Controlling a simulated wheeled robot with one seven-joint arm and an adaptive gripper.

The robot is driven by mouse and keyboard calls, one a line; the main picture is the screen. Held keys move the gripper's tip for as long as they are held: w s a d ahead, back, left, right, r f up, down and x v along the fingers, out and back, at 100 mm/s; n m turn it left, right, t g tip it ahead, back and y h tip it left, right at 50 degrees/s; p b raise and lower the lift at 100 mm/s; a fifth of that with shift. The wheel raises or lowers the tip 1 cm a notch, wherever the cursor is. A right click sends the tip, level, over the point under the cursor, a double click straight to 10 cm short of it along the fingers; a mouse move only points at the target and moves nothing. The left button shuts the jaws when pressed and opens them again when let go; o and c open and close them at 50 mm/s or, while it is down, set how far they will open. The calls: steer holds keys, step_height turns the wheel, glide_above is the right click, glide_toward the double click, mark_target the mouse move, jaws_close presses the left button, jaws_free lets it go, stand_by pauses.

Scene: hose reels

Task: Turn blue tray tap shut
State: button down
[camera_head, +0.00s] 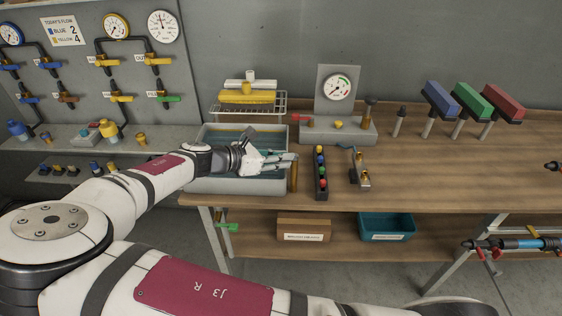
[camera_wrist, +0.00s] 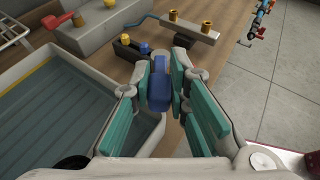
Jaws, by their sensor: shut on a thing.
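My gripper (camera_head: 293,160) is over the right end of a grey tray (camera_head: 235,186) on the wooden bench. In the wrist view, my gripper (camera_wrist: 160,82) is shut on an upright blue piece, which looks like the blue tap handle (camera_wrist: 159,88). It is just outside the right side of the tray (camera_wrist: 75,62). The handle's base is hidden by the fingers, and I cannot tell how far it is turned. In the head view the gripper hides the handle. The tray holds bluish liquid.
A brass cylinder (camera_head: 294,176) stands close by the tray's right end. A dark rack of coloured knobs (camera_head: 321,180) and a metal fitting (camera_head: 360,170) are to its right. A gauge stand (camera_head: 338,100) is behind.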

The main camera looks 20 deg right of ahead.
steer(key=w+m+g+b, duration=0.1)
steer(key=m+g+b, duration=0.1)
steer(key=w+m+g+b, duration=0.1)
steer(key=m+g+b, duration=0.1)
steer(key=g+b, duration=0.1)
steer(key=m+g+b, duration=0.2)
steer(key=g+b, duration=0.1)
steer(key=shift+w+f+m, duration=0.1)
steer(key=shift+w+m, duration=0.2)
steer(key=shift+w, duration=0.1)
steer(key=c, duration=1.5)
jaws_free()
steer(key=v, duration=1.2)
steer(key=shift+d, duration=0.1)
